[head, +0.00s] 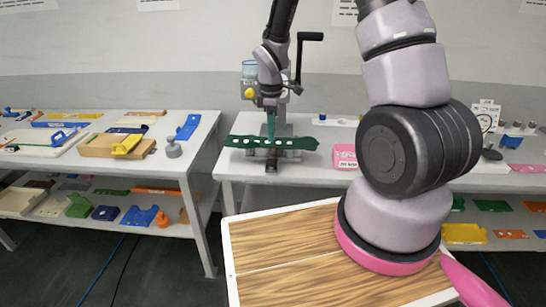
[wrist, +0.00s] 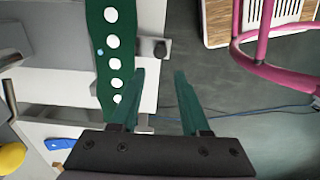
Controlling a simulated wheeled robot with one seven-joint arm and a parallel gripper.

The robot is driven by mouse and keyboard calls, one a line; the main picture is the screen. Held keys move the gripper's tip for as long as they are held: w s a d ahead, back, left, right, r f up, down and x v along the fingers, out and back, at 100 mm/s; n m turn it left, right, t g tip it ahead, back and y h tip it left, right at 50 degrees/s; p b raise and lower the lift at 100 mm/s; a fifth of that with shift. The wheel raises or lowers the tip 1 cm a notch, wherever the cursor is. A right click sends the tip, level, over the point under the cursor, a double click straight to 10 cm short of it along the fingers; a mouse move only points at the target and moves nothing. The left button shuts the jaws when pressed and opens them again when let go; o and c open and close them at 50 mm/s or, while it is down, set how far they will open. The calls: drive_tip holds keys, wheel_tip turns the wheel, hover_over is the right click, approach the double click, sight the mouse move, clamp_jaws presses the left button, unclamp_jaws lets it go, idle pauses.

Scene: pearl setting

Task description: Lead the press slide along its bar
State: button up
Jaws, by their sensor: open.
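A press (head: 284,95) stands on the middle bench, with a black crank handle at its top. A long green strip with a row of white holes (head: 290,143) lies across its base. In the wrist view the strip (wrist: 110,42) runs from the top edge down to the left finger. A grey block with a round knob (wrist: 153,50) sits beside it. I cannot tell which part is the slide. My gripper (head: 270,125) points down in front of the press. In the wrist view its green fingers (wrist: 160,75) are apart, with nothing between them.
A pink box (head: 345,156) stands right of the press. The left bench (head: 190,160) carries boards and blue and yellow parts. My wood-topped tray (head: 275,260) is in front. Dark floor shows between the benches.

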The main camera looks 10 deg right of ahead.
sight(271, 160)
wheel_tip(271, 160, down, 11)
drive_tip(key=shift+r, duration=0.2)
idle(0.3)
clamp_jaws()
idle(1.3)
